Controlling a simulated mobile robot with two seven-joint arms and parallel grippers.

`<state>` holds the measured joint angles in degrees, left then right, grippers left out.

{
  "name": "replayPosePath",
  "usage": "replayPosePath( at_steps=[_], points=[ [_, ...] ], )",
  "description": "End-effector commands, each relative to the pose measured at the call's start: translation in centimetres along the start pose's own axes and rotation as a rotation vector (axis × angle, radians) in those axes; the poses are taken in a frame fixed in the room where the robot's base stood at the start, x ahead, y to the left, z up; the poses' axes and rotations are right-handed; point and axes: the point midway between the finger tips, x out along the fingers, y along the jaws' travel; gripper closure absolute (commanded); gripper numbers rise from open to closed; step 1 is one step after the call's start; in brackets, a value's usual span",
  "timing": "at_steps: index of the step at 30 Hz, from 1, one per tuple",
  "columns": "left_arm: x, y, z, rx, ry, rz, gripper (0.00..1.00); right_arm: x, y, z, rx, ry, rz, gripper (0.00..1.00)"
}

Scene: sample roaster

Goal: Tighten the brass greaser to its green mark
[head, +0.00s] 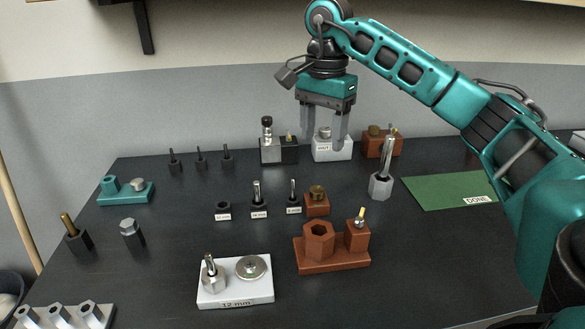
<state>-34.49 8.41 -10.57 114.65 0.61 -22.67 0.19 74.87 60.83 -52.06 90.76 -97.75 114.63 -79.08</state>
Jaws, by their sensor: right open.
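My right gripper (324,140) hangs from the teal arm at the back of the table. Its two grey fingers point down, spread and empty, in front of or above a white block (332,151). A brass-coloured round piece (317,192) sits on a small brown block (317,208) near the middle. Other brass-coloured pieces (374,131) stand on a brown block (383,146) at the back, right of the gripper. I cannot tell which one is the greaser. No green mark can be made out at this size. My left gripper is out of view.
A brown stand (331,264) with a hex socket and a white 12 mm tray (236,295) stand in front. A hex-based tool (381,184) stands upright beside a green mat (450,191). Small black holders and a teal fixture (125,195) stand left.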

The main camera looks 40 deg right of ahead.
Motion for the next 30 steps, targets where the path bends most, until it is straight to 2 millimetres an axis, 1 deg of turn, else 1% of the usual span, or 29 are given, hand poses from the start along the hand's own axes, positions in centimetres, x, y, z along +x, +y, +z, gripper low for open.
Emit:
replayPosePath(
  at_steps=[5, 8, 11, 15, 21, 25, 30],
  points=[
    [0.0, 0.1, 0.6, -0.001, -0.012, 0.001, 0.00, 0.2, 0.0, 0.0, 0.001, 0.000, 0.000, 0.41],
    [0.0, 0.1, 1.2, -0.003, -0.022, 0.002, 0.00, 1.2, 0.0, 0.0, 0.001, 0.000, 0.001, 0.41],
    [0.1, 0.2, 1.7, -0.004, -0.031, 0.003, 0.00, 2.8, 0.1, 0.0, 0.000, -0.001, 0.003, 0.41],
    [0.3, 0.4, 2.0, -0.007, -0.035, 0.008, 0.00, 5.9, 0.1, 0.0, 0.000, 0.000, 0.005, 0.41],
    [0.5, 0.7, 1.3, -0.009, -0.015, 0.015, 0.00, 9.8, 0.1, 0.1, 0.000, -0.002, 0.004, 0.41],
    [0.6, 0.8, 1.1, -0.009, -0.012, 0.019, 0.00, 11.6, 0.0, 0.1, 0.000, -0.001, 0.001, 0.41],
    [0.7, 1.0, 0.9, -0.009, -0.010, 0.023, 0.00, 12.8, 0.0, 0.1, -0.001, -0.001, -0.001, 0.41]
  ],
)
